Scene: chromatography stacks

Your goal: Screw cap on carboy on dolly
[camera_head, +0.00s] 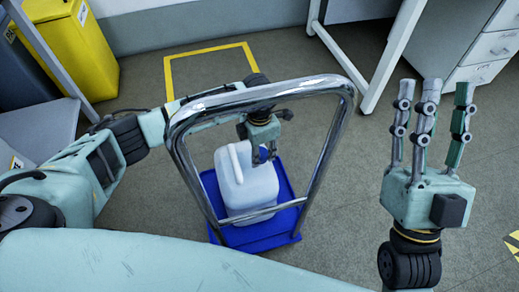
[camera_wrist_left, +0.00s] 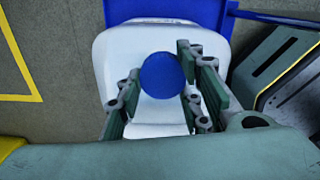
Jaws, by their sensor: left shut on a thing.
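A white carboy (camera_head: 240,187) with a side handle stands on the blue base of the dolly (camera_head: 268,236). The dolly's chrome push handle (camera_head: 331,150) rises around my left forearm. My left gripper (camera_head: 264,156) points down at the top of the carboy. In the left wrist view, its fingers (camera_wrist_left: 160,92) are shut around the round blue cap (camera_wrist_left: 162,75), over the carboy's white top (camera_wrist_left: 118,62). The cap hides the neck, so I cannot tell how it sits on it. My right gripper (camera_head: 434,88) points up with its fingers apart and empty, right of the dolly.
Yellow floor tape (camera_head: 207,48) marks a rectangle behind the dolly. A yellow bin (camera_head: 76,45) and a dark bin (camera_head: 22,75) stand at the left. A white table leg (camera_head: 392,55) and drawers (camera_head: 485,55) are at the back right. The floor right of the dolly is clear.

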